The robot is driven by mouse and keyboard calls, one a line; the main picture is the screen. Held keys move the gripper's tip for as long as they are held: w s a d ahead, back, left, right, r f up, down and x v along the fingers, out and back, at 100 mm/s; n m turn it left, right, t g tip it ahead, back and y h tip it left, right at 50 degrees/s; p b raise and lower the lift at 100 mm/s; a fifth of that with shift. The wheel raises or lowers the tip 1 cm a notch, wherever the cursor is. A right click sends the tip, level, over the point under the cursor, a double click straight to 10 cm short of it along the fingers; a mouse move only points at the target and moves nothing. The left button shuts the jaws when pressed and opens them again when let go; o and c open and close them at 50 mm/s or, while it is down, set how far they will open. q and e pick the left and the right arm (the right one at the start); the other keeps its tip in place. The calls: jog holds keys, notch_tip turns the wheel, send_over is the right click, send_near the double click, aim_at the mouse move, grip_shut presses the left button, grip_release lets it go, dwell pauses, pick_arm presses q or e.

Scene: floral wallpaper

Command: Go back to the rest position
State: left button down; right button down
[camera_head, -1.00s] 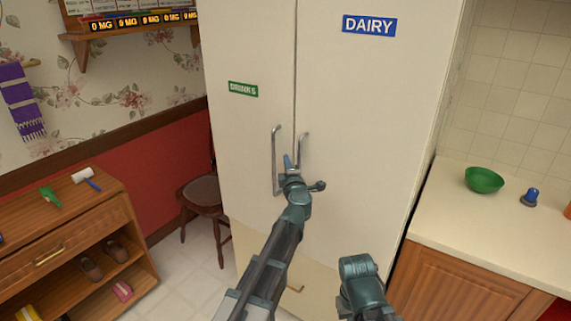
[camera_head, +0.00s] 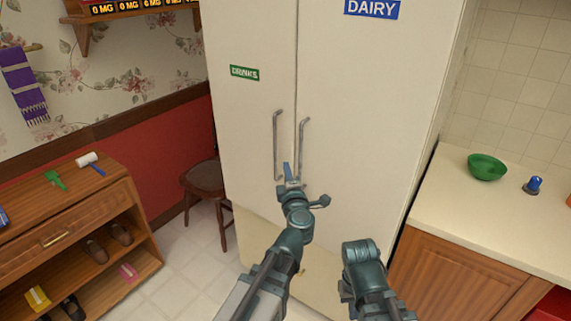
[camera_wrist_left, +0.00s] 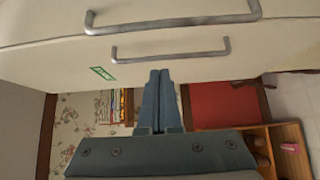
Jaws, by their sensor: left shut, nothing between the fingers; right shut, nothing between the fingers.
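My left gripper (camera_head: 289,172) is in front of the cream fridge (camera_head: 370,120), near the lower ends of its two upright metal door handles (camera_head: 276,145). Its blue-grey fingers are pressed together with nothing between them, as the left wrist view (camera_wrist_left: 158,95) shows. In that view the handles lie beyond the fingertips, and the fingers appear apart from them. Both fridge doors look closed. My right arm shows at the bottom, right of the left arm; its gripper is not seen.
A wooden shelf unit (camera_head: 150,220) with slippers stands at left. A brown chair (camera_head: 204,180) is beside the fridge. At right, a counter (camera_head: 450,205) carries a green bowl (camera_head: 487,167) and a blue object (camera_head: 533,185). White tiled floor shows between shelf and fridge.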

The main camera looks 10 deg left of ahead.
pick_arm(q)
jog(key=d+f+m+h, duration=0.2)
jog(key=d+m+h, duration=0.9)
jog(key=m, duration=0.3)
jog(key=s+d+f+m+g+h, duration=0.1)
jog(key=s+f+m+g, duration=0.2)
jog(key=f+g, duration=0.15)
jog(key=s+d+f+m+g, duration=0.1)
jog(key=s+f+m+g, duration=0.15)
jog(key=f, duration=0.35)
jog(key=s+a+f+m+g+y, duration=0.3)
jog(key=s+a+f+g+y, duration=0.2)
jog(key=s+a+f+g, duration=0.55)
jog(key=s+d+r+m+y+p, duration=0.1)
jog(key=s+d+r+m+p, duration=0.1)
jog(key=s+d, duration=0.7)
jog(key=shift+s+d+r+m+y+p, duration=0.3)
jog(key=shift+s+r+m+p, duration=0.1)
jog(key=shift+r+m, duration=0.5)
jog(key=shift+t, duration=0.35)
